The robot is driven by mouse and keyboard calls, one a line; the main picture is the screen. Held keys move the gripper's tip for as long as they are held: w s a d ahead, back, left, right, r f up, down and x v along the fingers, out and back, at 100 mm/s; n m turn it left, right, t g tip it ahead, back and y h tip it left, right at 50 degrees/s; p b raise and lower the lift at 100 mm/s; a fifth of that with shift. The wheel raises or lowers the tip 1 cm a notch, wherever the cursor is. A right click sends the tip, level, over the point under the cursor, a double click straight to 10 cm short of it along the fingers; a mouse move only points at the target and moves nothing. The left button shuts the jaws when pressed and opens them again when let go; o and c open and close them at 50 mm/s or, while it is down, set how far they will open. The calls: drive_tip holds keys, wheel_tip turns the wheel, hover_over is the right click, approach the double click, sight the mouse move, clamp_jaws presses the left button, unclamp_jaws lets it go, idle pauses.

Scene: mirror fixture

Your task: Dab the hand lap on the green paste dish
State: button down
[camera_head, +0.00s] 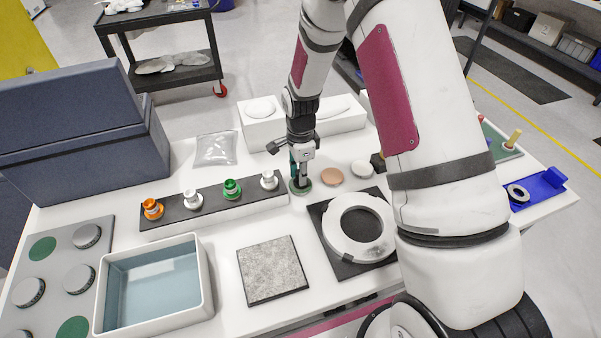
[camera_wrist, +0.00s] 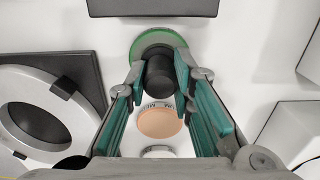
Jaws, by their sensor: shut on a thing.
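My gripper (camera_head: 301,166) points down near the middle of the table; it also shows in the wrist view (camera_wrist: 160,74). Its teal fingers are shut on the hand lap (camera_wrist: 158,66), which has a dark round knob and a wider grey base. The hand lap is over the green paste dish (camera_head: 298,191). In the wrist view the dish's green rim (camera_wrist: 139,44) shows around the far side of the lap's base. I cannot tell whether the base touches the paste. The near side of the dish is hidden by the hand lap and the fingers.
A tan paste dish (camera_head: 332,176) and a white paste dish (camera_head: 362,169) sit to the right. A dark rack (camera_head: 213,202) with coloured-topped pieces lies left. A ring on a dark plate (camera_head: 330,240), a stone slab (camera_head: 272,270) and a water tray (camera_head: 205,290) stand in front.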

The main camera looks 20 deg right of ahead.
idle(0.3)
drive_tip(key=shift+r+p, duration=0.65)
drive_tip(key=shift+r, duration=2.85)
